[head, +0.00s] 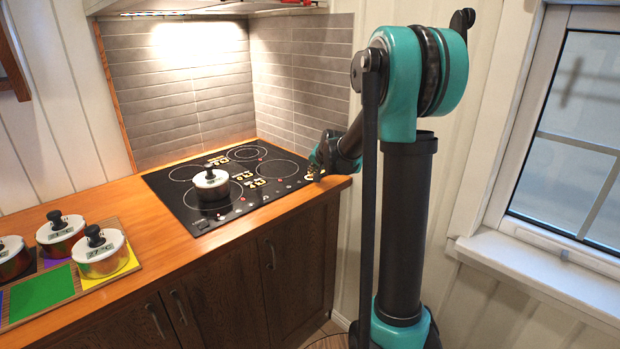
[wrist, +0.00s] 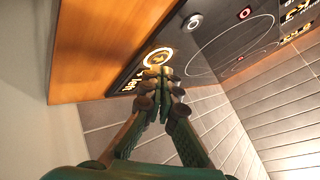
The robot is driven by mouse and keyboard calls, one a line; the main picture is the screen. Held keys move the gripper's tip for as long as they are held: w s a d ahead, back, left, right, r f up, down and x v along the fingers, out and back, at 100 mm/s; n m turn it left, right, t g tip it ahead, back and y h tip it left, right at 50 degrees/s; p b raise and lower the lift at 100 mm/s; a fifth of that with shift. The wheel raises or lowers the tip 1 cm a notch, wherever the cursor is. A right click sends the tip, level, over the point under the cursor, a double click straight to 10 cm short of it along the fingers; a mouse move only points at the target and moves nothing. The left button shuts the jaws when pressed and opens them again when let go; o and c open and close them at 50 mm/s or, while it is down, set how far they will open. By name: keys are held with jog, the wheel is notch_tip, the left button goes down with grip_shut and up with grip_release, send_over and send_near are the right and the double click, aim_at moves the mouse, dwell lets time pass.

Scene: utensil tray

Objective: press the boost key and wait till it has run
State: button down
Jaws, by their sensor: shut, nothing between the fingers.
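The black cooktop (head: 222,218) is set in the wooden counter. In the wrist view, a round key with a glowing yellow-white ring (wrist: 157,57) and a symbol inside lies at the cooktop's edge; its lettering is not readable enough to confirm it as the boost key. My gripper (wrist: 160,76) is shut and empty, its fingertips right by this key. I cannot tell whether they touch it. In the head view my gripper (head: 318,172) is at the cooktop's right end, partly hidden by my arm. A pot with a white lid (head: 210,181) stands on the front left ring.
Several amber displays (head: 245,175) and red marks glow on the cooktop. Three lidded pots, one with a temperature label (head: 100,252), stand on a board with coloured squares (head: 40,290) at the left. A tiled wall (head: 180,90) backs the cooktop. The counter between board and cooktop is clear.

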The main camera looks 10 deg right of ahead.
jog(key=shift+r, duration=0.1)
jog(key=shift+r, duration=2.9)
jog(key=s+d+f+n+g, duration=0.1)
jog(key=s+f, duration=0.5)
jog(key=s, duration=0.7)
jog(key=s+d+f+n+g+h, duration=0.1)
jog(key=s+f, duration=0.5)
jog(key=s, duration=0.8)
jog(key=s+d+f+n+g+h, duration=0.1)
jog(key=s+f+n, duration=0.3)
jog(key=s, duration=0.9)
notch_tip(320, 180, down, 2)
jog(key=shift+s+f+n+g, duration=0.2)
jog(key=shift+n+g, duration=0.1)
jog(key=shift+g, duration=0.6)
